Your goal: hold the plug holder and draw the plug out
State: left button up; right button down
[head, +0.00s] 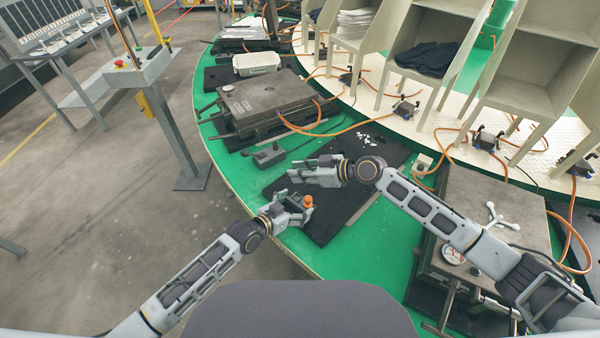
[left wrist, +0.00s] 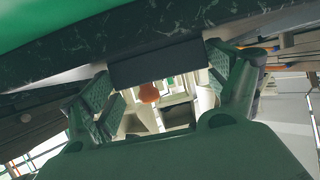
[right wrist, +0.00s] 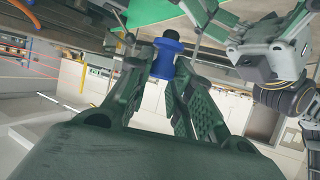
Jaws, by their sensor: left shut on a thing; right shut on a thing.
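My left gripper (head: 305,205) is at the edge of the green table, shut on a dark block (left wrist: 158,64) that spans its fingers in the left wrist view. An orange rounded piece (head: 308,201) shows at this gripper; it also shows just below the block in the left wrist view (left wrist: 149,92). My right gripper (head: 294,175) is a little above it in the head view, shut on a blue spool-shaped piece (right wrist: 163,65) with a dark top. The blue piece is hidden in the head view. I cannot tell which piece is the plug and which its holder.
A black mat (head: 345,212) with small white pieces (head: 366,139) lies on the green table (head: 238,180) under the grippers. A heavy metal mould (head: 265,100) stands behind; another (head: 490,205) is at right. Orange hoses and pale shelves (head: 440,80) line the back. A control post (head: 170,120) stands left.

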pick_arm(q)
jog(key=o, duration=0.8)
jog(key=shift+s+a, duration=0.1)
jog(key=v, duration=1.1)
jog(key=shift+s+a+r, duration=0.2)
jog(key=shift+s+r, duration=0.05)
dwell(0.8)
pick_arm(e)
jog(key=shift+m+t, duration=0.3)
